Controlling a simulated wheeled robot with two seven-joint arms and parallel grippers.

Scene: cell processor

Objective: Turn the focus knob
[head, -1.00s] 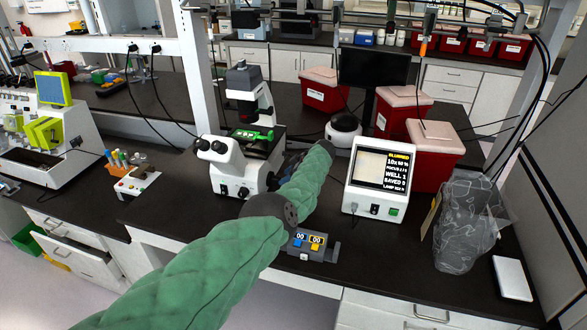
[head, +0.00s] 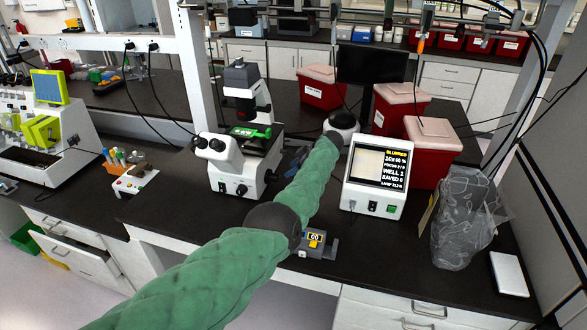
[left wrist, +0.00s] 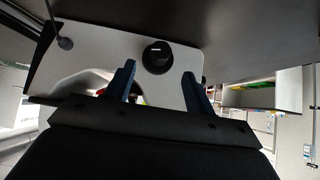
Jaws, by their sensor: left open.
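The white microscope (head: 228,172) stands on the dark bench left of centre. In the left wrist view, a round black knob (left wrist: 157,57) sits on its pale side wall, seen upside down. My left gripper (left wrist: 158,85) is open, its two dark blue fingers apart, with the knob beyond and between the tips. I cannot tell whether a finger touches it. In the head view my left gripper (head: 299,156) is at the microscope's right side, partly hidden by my green-sleeved arm. The monitor (head: 378,168) to the right reads "BLURRED". My right gripper is not in view.
A small counter box (head: 316,243) is partly behind my left arm. Red bins (head: 432,150) stand behind the monitor, and a clear plastic bag (head: 466,220) is to its right. A rack of tubes (head: 133,178) is left of the microscope.

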